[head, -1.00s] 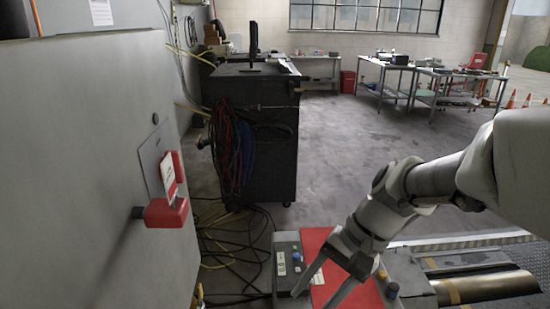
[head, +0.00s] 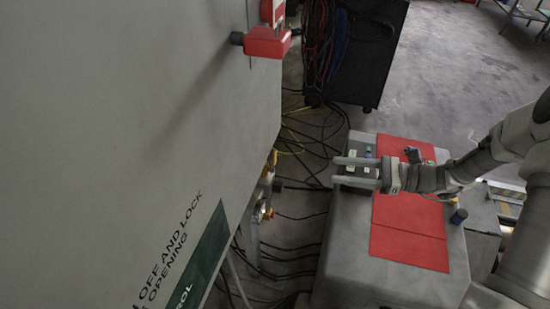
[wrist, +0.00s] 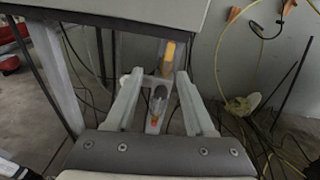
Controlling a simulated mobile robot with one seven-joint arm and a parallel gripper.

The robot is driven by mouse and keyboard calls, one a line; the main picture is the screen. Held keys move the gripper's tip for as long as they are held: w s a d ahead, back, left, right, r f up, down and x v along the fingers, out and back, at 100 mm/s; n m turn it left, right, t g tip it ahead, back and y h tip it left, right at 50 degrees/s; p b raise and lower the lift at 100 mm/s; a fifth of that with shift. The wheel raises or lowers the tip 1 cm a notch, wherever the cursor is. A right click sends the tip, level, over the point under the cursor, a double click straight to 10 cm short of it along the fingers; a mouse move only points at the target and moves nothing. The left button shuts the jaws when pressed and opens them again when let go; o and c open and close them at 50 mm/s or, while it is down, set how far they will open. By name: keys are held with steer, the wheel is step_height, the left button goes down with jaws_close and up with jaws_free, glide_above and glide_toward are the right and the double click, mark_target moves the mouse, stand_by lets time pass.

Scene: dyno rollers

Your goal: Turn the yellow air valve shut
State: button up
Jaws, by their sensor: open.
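The yellow air valve (wrist: 168,54) shows in the wrist view as an upright yellow handle, below the edge of a grey cabinet. A clear bowl (wrist: 157,103) with an orange bottom hangs below it. In the head view a small yellow part, likely the valve (head: 271,160), shows at the cabinet's right edge, partly hidden. My gripper (head: 338,170) is open and empty, pointing left toward it with a gap between. In the wrist view my gripper (wrist: 158,77) has its fingers either side of the line to the valve; I cannot tell the exact distance.
The large grey cabinet (head: 130,120) with a red switch (head: 267,42) fills the left. A grey box with red panels (head: 408,246) stands under my arm. Cables (head: 285,255) lie on the floor. A black cart (head: 365,55) stands behind.

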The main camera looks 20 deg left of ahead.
mark_target(276, 157)
steer(key=shift+m+t+y, duration=0.6)
steer(key=shift+m, duration=0.2)
steer(key=a, duration=0.5)
steer(key=a+f+b, duration=0.1)
steer(key=a, duration=0.5)
steer(key=a+f, duration=0.1)
steer(key=a, duration=0.5)
steer(key=shift+s+a, duration=0.25)
jaws_close()
